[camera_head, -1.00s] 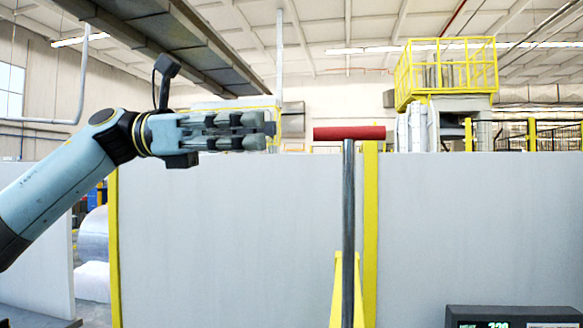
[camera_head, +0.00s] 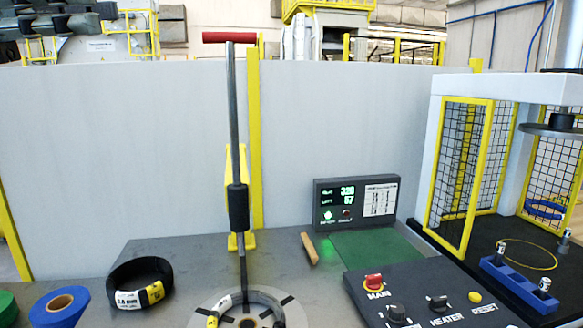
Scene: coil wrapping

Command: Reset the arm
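My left gripper (camera_head: 108,11) shows in the top left corner, partly cut off by the upper edge and dark against the background. It is well left of the lever and touches nothing that I can see. Its finger gap is not clear. My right gripper is out of the picture. A tall grey lever (camera_head: 233,110) with a red crossbar handle (camera_head: 229,37) stands upright behind the round turntable (camera_head: 205,306). A coil with a yellow tag lies on the turntable, cut off by the lower edge.
A black coil (camera_head: 126,284) and a blue tape roll (camera_head: 60,303) lie on the grey table. A control panel (camera_head: 420,290), small display (camera_head: 355,200), wooden-handled tool (camera_head: 309,249) and yellow-framed press cage (camera_head: 465,180) are at the right. A grey partition (camera_head: 110,150) stands behind.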

